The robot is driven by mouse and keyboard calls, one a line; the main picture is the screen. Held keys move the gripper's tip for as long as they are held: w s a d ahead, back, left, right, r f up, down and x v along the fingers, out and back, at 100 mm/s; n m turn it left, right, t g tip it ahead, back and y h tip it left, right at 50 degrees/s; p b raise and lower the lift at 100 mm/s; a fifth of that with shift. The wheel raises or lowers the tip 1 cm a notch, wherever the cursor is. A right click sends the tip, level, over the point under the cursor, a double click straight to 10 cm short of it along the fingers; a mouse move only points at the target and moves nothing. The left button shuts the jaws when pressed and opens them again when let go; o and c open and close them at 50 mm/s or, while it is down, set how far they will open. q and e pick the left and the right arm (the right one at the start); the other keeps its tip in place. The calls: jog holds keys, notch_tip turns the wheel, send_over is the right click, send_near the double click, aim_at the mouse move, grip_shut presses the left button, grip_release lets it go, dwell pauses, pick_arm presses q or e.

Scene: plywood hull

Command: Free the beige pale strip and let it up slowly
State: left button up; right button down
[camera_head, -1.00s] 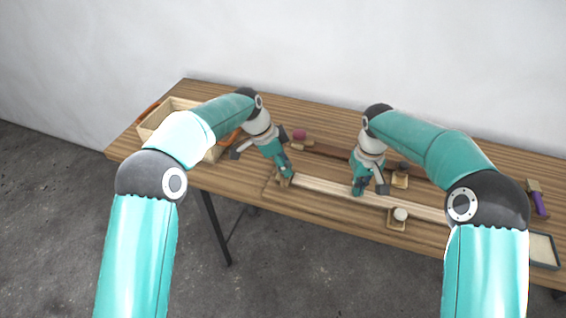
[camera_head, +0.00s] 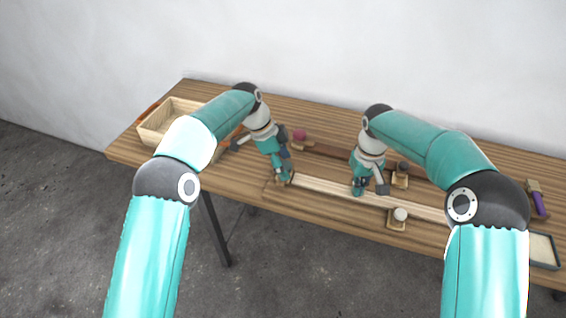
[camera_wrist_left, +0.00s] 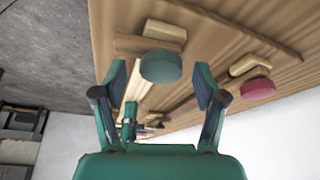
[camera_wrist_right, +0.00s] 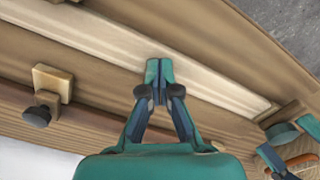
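The beige pale strip (camera_head: 320,187) lies along the front of the board on the table; it also shows in the left wrist view (camera_wrist_left: 141,86) and right wrist view (camera_wrist_right: 100,45). A wooden clamp with a green knob (camera_wrist_left: 160,66) sits at its left end. My left gripper (camera_head: 286,180) is over that end; in the left wrist view (camera_wrist_left: 161,82) its fingers are spread on either side of the knob, with gaps. My right gripper (camera_head: 361,192) has its fingertips together on top of the strip, seen in the right wrist view (camera_wrist_right: 159,72); exact contact is unclear.
A cream-knobbed clamp (camera_head: 400,214) stands by the strip's front edge. A dark-knobbed clamp (camera_head: 401,176) and a pink-knobbed one (camera_head: 299,135) sit behind, near a dark brown strip (camera_head: 330,151). A wooden crate (camera_head: 155,133) is left; a grey tray (camera_head: 543,249) and purple-handled tool (camera_head: 540,203) are right.

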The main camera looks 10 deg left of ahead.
jog(key=shift+s+f, duration=0.15)
jog(key=shift+f, duration=0.1)
pick_arm(q)
jog(key=shift+r, duration=3.45)
jog(key=shift+r, duration=0.1)
pick_arm(e)
jog(key=shift+r, duration=0.2)
pick_arm(q)
jog(key=shift+r+p, duration=0.7)
jog(key=shift+p, duration=0.15)
pick_arm(e)
jog(key=shift+r, duration=1)
pick_arm(q)
jog(key=shift+r+p, duration=0.45)
pick_arm(e)
jog(key=shift+r, duration=0.55)
pick_arm(q)
jog(key=shift+r+p, duration=1.2)
pick_arm(e)
jog(key=shift+r, duration=1.5)
pick_arm(q)
notch_tip(320, 180, up, 4)
jog(key=p, duration=0.4)
send_over(284, 165)
pick_arm(e)
notch_tip(284, 165, up, 5)
